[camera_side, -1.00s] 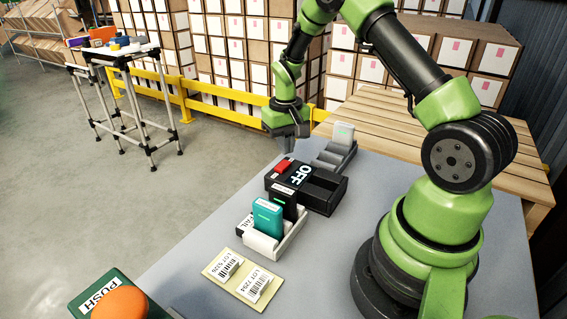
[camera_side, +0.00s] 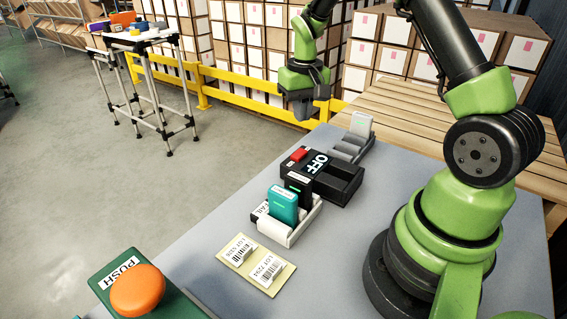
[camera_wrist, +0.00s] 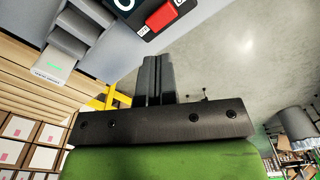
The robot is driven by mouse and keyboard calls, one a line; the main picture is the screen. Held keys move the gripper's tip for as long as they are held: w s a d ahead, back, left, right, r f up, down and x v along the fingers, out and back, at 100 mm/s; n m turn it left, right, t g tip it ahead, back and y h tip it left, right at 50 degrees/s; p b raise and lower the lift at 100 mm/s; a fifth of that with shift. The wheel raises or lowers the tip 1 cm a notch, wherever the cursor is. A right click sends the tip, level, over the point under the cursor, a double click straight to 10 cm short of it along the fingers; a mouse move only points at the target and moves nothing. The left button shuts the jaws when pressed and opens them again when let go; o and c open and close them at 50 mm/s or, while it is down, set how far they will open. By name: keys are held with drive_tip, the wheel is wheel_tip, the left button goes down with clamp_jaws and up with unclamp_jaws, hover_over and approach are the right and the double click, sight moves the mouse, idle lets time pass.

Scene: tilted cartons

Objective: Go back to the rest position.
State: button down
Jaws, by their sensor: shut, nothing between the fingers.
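My gripper (camera_side: 303,108) hangs in the air above the far edge of the grey table, in front of the yellow rail. In the wrist view its fingers (camera_wrist: 157,70) are together, with nothing between them. A black device marked OFF (camera_side: 326,181), with a red rocker, lies on the table below and to the right of the gripper, apart from it. A teal carton (camera_side: 283,205) and a black carton (camera_side: 299,186) stand in a white tray (camera_side: 274,230). A white carton (camera_side: 361,125) stands in a grey slotted rack (camera_side: 345,150) at the back.
A card with barcode labels (camera_side: 252,263) lies near the white tray. An orange push button (camera_side: 138,290) on a green base is at the front left. A wooden pallet table (camera_side: 410,120) adjoins the back. The yellow rail (camera_side: 240,88) runs behind.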

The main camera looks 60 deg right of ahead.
drive_tip(key=s+a+r+t, duration=0.25)
drive_tip(key=a+r, duration=0.35)
drive_tip(key=r, duration=0.4)
drive_tip(key=s+a+r+n+t+y, duration=0.1)
drive_tip(key=s+a+r+t, duration=0.1)
drive_tip(key=s+a, duration=0.3)
drive_tip(key=s+a+r+n+t+y, duration=0.1)
drive_tip(key=s+a+r, duration=0.4)
drive_tip(key=s, duration=0.5)
drive_tip(key=shift+s+a+t, duration=0.2)
drive_tip(key=shift+a+t, duration=0.15)
drive_tip(key=shift+t, duration=0.3)
drive_tip(key=shift+r, duration=0.1)
drive_tip(key=w+d+f+n+g+h, duration=0.1)
drive_tip(key=w+d+f+n+g, duration=0.1)
drive_tip(key=w+d+f, duration=0.3)
drive_tip(key=w+d+f+n+g+h, duration=0.1)
drive_tip(key=w+d+f+g, duration=0.4)
drive_tip(key=w+d, duration=0.5)
drive_tip(key=w+f+n, duration=0.1)
drive_tip(key=w, duration=0.1)
drive_tip(key=shift+w+f, duration=0.3)
drive_tip(key=shift+w, duration=0.05)
